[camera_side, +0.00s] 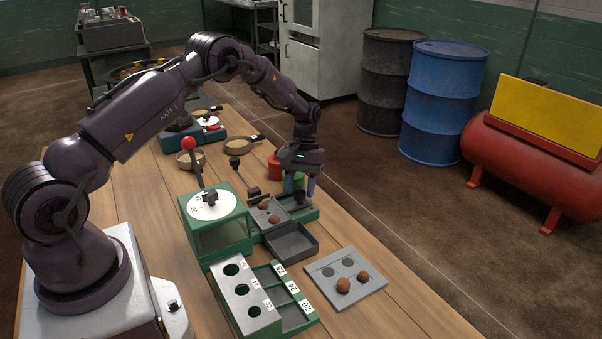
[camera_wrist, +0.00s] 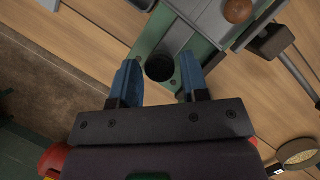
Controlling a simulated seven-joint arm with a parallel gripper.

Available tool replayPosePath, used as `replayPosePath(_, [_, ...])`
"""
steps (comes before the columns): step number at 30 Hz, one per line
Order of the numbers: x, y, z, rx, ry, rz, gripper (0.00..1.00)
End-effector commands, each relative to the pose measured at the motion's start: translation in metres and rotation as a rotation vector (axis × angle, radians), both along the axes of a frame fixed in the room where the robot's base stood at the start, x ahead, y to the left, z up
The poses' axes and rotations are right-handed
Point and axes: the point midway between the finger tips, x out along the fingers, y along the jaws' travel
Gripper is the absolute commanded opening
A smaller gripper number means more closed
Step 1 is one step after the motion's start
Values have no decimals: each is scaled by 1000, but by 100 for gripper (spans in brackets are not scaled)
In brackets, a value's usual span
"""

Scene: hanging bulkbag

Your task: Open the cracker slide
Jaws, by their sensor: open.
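The cracker slide is a grey plate (camera_side: 264,204) with round nuts on it, set in a green frame (camera_side: 306,216). A short black round knob (camera_side: 299,196) stands at the frame's far right end. In the wrist view the knob (camera_wrist: 160,67) shows from above on the green strip (camera_wrist: 182,40). My gripper (camera_side: 300,186) is above this end, pointing down, with its blue fingers apart. In the wrist view my gripper (camera_wrist: 159,66) has one finger on each side of the knob. I cannot tell whether either touches it.
A green press (camera_side: 217,220) with a red-knobbed lever stands left of the slide. A grey tray (camera_side: 291,241) is in front. A numbered sizing gauge (camera_side: 240,296) and a grey plate with two nuts (camera_side: 363,292) lie nearer. A black-handled tool (camera_wrist: 272,40) lies beside the slide.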

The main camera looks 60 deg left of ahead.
Motion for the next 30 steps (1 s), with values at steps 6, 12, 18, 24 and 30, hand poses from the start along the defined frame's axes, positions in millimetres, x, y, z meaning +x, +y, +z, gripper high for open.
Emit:
replayPosePath(6, [10, 10, 32, 3, -5, 2, 42])
replayPosePath(12, [22, 22, 74, 4, -6, 0, 42])
replayPosePath(18, [31, 32, 105, 2, -3, 1, 42])
replayPosePath(24, [34, 35, 117, 3, -2, 2, 42])
replayPosePath(30, [34, 35, 118, 2, -1, 2, 42])
